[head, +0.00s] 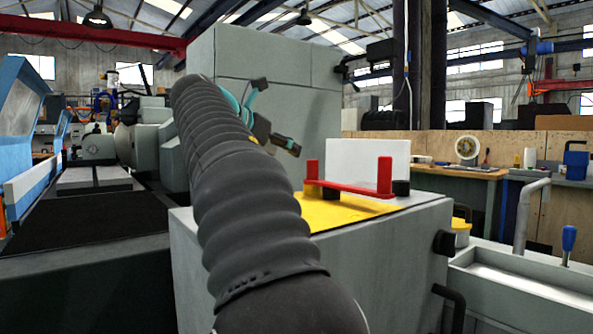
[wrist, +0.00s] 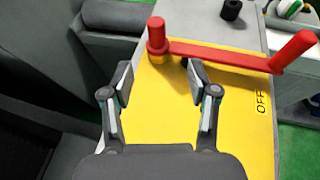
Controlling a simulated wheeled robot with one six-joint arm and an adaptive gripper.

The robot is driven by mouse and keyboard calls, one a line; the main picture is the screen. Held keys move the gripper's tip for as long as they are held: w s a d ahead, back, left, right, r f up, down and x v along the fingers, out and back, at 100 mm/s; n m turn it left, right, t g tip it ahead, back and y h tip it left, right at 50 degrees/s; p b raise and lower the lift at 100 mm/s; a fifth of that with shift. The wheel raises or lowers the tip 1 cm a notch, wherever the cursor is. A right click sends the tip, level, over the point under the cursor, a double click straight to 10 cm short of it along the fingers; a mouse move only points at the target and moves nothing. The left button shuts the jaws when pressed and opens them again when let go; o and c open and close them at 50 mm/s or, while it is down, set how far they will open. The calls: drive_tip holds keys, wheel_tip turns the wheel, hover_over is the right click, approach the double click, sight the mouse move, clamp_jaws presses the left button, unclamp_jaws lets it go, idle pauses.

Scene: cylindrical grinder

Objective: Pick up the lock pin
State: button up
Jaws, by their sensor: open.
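My gripper (wrist: 160,76) is open and empty, its fingers spread over the yellow plate in the wrist view. In the head view it (head: 287,146) shows partly behind my arm, above and left of the red parts. Ahead of the fingers, a red upright post (wrist: 156,35) stands on a yellow collar; it looks like the lock pin, but I cannot be sure. A red bar (wrist: 220,55) runs right from it to a thick red grip (wrist: 295,50). The right fingertip appears close to the bar; contact cannot be told. The post also shows in the head view (head: 312,170).
The yellow plate (head: 345,212) marked OFF lies on a grey machine cabinet (head: 390,250). A black cylinder (wrist: 231,10) stands beyond the bar. A tall grey housing (head: 300,80) rises behind. A tray with a pipe (head: 525,220) is at right.

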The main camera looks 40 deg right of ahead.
sight(309, 163)
drive_tip(key=x, duration=0.8)
drive_tip(key=shift+w+d+b, duration=0.15)
drive_tip(key=shift+d+b, duration=0.15)
drive_tip(key=shift+b, duration=0.1)
drive_tip(key=shift+w+r+x, duration=0.1)
drive_tip(key=shift+x, duration=1.2)
drive_tip(key=shift+w+r+x, duration=0.1)
drive_tip(key=shift+w+x, duration=0.05)
drive_tip(key=shift+x, duration=1.15)
clamp_jaws()
